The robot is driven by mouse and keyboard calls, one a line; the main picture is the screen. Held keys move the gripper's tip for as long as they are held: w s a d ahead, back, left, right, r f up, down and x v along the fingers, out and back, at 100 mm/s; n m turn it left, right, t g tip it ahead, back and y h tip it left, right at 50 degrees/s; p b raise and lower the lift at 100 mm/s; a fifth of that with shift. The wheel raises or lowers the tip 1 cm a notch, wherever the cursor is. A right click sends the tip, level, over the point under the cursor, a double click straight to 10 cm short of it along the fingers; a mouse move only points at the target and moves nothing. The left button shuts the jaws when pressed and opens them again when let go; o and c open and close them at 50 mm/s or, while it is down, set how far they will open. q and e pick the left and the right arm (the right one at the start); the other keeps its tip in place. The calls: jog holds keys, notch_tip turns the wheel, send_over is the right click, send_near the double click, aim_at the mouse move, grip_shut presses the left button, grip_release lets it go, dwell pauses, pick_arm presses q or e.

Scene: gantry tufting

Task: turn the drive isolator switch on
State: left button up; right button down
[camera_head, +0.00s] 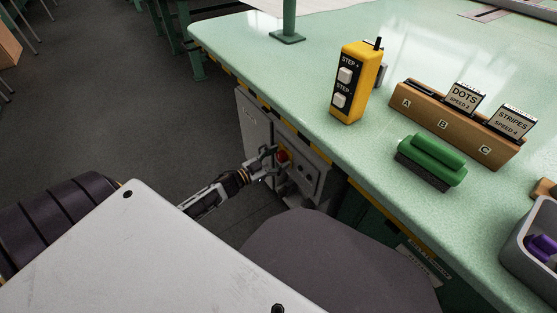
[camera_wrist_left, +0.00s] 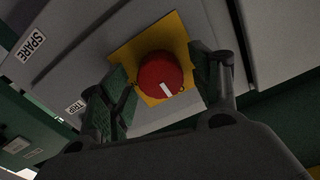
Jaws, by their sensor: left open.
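The drive isolator switch (camera_wrist_left: 160,74) is a round red knob with a white pointer mark on a yellow plate (camera_wrist_left: 178,34). In the left wrist view the mark points down and slightly right. In the head view the red knob (camera_head: 283,155) is on the front of a grey cabinet (camera_head: 312,160) below the table edge. My left gripper (camera_wrist_left: 160,85) is open, its two fingers on either side of the knob. I cannot tell whether the fingers touch it. It also shows in the head view (camera_head: 270,161). My right gripper is not in view.
Above the cabinet, the green table (camera_head: 270,60) has a yellow-black striped edge. On it stand a yellow STEP pendant (camera_head: 357,85), a wooden card holder (camera_head: 440,120), a green block (camera_head: 432,160) and a grey bin (camera_head: 530,240).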

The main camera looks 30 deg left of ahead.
pick_arm(q)
jog(key=shift+w, duration=0.15)
jog(key=shift+c, duration=0.5)
jog(key=c, duration=0.9)
jog(key=shift+c, duration=0.2)
